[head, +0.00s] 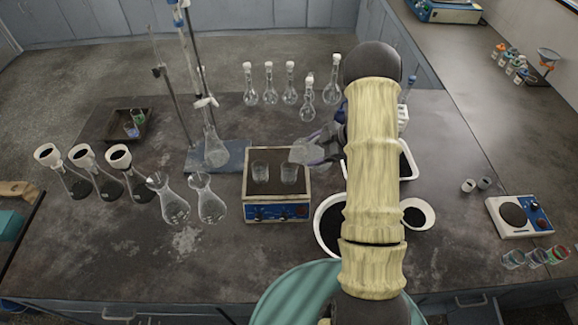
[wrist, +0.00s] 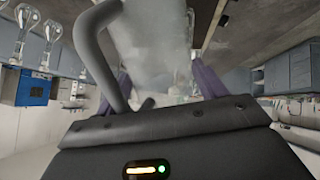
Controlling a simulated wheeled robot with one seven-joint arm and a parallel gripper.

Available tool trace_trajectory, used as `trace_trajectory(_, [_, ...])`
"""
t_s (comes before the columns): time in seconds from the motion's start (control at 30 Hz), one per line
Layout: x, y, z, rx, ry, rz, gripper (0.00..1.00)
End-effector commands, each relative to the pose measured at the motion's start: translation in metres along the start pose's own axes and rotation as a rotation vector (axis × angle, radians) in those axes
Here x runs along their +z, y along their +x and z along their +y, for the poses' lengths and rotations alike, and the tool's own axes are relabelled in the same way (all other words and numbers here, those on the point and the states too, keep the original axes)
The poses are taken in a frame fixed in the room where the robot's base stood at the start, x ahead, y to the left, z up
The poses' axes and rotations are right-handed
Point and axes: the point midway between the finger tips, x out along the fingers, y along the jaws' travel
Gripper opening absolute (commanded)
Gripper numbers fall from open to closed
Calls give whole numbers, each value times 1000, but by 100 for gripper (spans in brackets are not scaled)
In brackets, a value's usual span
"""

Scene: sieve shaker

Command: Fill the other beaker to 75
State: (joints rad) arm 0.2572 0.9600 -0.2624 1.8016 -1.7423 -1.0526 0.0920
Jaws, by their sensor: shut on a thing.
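Two clear glass beakers stand side by side on the top plate of a blue-fronted hotplate (head: 277,198): a left beaker (head: 260,170) and a right beaker (head: 289,174). Their graduations and liquid levels are too small to read. My gripper (head: 322,143) is shut on a clear glass vessel (head: 303,153), which looks like a beaker and appears tilted leftward. It is just above and right of the right beaker. In the wrist view the held vessel (wrist: 155,50) is a pale translucent shape between the fingers. Whether it holds liquid or pours cannot be told.
Two empty-looking flasks (head: 174,206) stand left of the hotplate, beside several dark-filled flasks (head: 127,172). A burette stand with a flask (head: 215,147) is behind left. Stoppered volumetric flasks (head: 290,86) stand behind. A black-filled round basin (head: 328,225) lies right, under my arm.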

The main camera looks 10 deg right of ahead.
Motion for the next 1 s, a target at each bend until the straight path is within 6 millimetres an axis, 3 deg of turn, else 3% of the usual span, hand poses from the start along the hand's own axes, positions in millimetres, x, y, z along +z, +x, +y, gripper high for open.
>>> trace_trajectory(1.0, [-8,3,-1,-2,-39,-83,37])
